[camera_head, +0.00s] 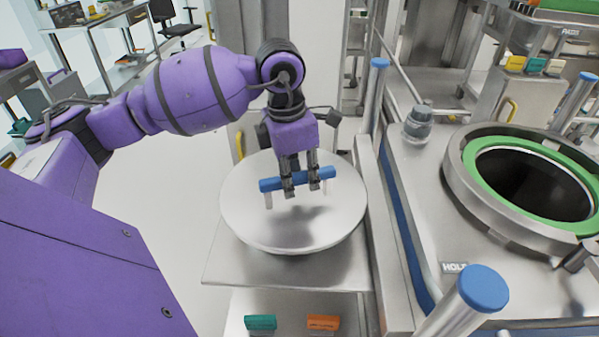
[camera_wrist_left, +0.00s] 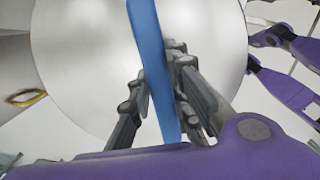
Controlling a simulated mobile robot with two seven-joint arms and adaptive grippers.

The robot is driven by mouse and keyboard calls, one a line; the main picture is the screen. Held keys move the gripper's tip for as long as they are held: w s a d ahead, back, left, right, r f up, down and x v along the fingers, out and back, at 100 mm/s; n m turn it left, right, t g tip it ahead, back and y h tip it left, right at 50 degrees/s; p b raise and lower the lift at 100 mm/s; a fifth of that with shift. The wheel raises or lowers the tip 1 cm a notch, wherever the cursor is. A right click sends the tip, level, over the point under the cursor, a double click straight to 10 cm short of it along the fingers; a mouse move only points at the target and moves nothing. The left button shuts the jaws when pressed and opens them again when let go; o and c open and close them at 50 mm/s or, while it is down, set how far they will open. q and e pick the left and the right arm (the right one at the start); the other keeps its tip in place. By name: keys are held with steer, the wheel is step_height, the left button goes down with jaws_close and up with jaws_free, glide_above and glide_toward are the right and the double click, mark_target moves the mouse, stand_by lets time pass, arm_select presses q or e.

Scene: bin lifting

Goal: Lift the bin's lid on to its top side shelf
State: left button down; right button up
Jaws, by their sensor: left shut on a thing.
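The bin's lid (camera_head: 240,215) is a round, shiny metal disc with a blue bar handle (camera_head: 268,184) on metal posts. In the head view it is at or just above the metal side shelf (camera_head: 230,268); I cannot tell whether it touches. My left gripper (camera_head: 302,187) is shut on the blue handle from above. In the left wrist view the fingers (camera_wrist_left: 160,105) lie on both sides of the handle (camera_wrist_left: 148,50), over the lid (camera_wrist_left: 85,60). The bin (camera_head: 480,205) stands at the right, its round opening uncovered inside a green ring.
A blue-capped post (camera_head: 483,288) stands at the front right, another (camera_head: 379,90) behind the shelf. A grey knob (camera_head: 418,122) sits on the metal worktop (camera_head: 415,170). A teal block (camera_head: 260,322) and an orange block (camera_head: 323,322) lie below the shelf.

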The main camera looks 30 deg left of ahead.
mark_target(298, 200)
arm_select(q)
steer(key=shift+w+f+b, duration=0.1)
steer(key=shift+f+b, duration=0.3)
steer(key=shift+f, duration=0.7)
steer(key=shift+f+b, duration=0.4)
steer(key=shift+f, duration=0.45)
arm_select(e)
steer(key=shift+s+f, duration=0.2)
steer(key=shift+f, duration=0.4)
steer(key=shift+s+f, duration=0.2)
steer(key=shift+f, duration=0.35)
arm_select(q)
steer(key=shift+f, duration=0.15)
arm_select(e)
steer(key=shift+s+f, duration=0.1)
arm_select(q)
steer(key=c, duration=1.6)
jaws_free()
steer(key=shift+c, duration=0.2)
steer(key=shift+o, duration=0.5)
